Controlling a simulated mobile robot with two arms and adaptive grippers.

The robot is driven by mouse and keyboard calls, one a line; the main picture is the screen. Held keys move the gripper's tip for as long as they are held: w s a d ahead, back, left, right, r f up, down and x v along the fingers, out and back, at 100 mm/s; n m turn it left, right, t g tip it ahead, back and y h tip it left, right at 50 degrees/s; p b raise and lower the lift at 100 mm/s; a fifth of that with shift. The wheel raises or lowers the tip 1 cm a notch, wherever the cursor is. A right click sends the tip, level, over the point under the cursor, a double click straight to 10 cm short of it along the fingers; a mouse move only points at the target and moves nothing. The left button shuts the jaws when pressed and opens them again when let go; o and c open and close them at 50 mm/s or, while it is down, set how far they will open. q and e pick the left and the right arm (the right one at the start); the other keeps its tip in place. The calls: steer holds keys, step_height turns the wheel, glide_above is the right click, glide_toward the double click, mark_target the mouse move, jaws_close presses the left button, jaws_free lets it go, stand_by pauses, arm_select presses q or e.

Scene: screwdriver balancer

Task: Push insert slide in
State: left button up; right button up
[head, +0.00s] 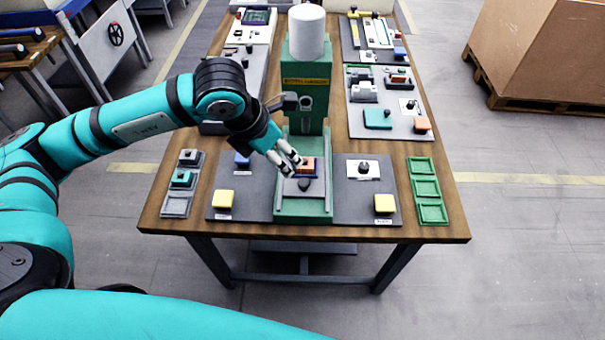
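A green press-like machine (307,84) with a white cylinder on top stands at the middle of the table. At the front of its green base is a grey slide plate (290,187) with a black knob (304,184). An orange block (307,164) sits behind the knob. My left gripper (297,166) reaches in from the left, just above and left of the orange block, near the knob. Its fingers partly cover the slide, and I cannot tell whether they touch anything or how far apart they are. My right gripper is out of view.
Yellow buttons (223,199) and (384,203) flank the base on a dark panel. A grey tray (181,184) with small parts lies left, and an empty green tray (428,190) right. Fixture boards fill the table's back.

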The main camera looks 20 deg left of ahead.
mark_target(304, 182)
arm_select(q)
steer(key=p+x, duration=0.1)
steer(key=x, duration=0.4)
steer(key=p+x, duration=0.2)
steer(key=x, duration=0.4)
steer(key=p+x, duration=0.1)
steer(key=x, duration=0.5)
steer(key=shift+w+a, duration=0.3)
steer(key=shift+w, duration=0.1)
steer(key=shift+c, duration=0.3)
jaws_close()
